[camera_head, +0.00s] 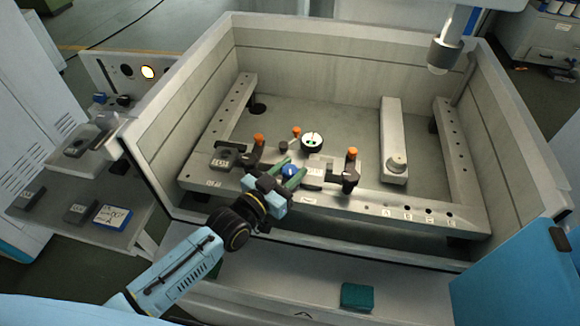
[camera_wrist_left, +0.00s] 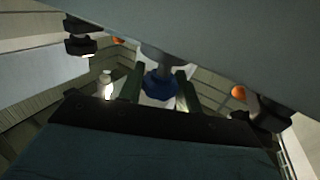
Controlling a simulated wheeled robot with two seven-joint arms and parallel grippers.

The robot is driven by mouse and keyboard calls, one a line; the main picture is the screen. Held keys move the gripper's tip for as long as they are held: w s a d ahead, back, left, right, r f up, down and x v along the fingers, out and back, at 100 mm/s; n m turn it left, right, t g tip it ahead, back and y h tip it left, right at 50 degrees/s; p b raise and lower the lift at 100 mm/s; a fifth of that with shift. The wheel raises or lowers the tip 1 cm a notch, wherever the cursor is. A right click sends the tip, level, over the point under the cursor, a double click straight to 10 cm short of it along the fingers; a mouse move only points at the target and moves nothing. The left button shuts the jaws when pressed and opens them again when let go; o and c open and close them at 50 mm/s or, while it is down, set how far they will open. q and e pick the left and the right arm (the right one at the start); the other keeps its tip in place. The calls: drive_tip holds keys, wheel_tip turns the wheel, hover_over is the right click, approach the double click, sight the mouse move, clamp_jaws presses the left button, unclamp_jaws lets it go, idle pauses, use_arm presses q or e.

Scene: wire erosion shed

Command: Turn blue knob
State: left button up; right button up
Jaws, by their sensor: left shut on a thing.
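The blue knob (camera_head: 289,170) sits on the fixture at the front rail of the machine tank. It also shows in the left wrist view (camera_wrist_left: 161,84), between two green fingers. My left gripper (camera_head: 287,172) reaches in from the lower left of the head view. Its green fingers are closed around the knob, one on each side. In the left wrist view the gripper (camera_wrist_left: 160,88) has the knob between its fingertips. The knob's lower part is partly hidden. My right gripper is in neither view.
Orange-topped clamps (camera_head: 351,165) and (camera_head: 258,148) flank the knob. A round dial gauge (camera_head: 312,142) stands behind it. A grey bar (camera_head: 392,135) lies to the right in the tank. A green box (camera_head: 357,297) rests on the front ledge. The tank's rear floor is largely clear.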

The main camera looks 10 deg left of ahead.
use_arm(q)
drive_tip(key=o, duration=1)
drive_tip(key=shift+c, duration=0.2)
drive_tip(key=shift+s, duration=0.1)
drive_tip(key=v, duration=1.3)
drive_tip(key=shift+b, duration=0.4)
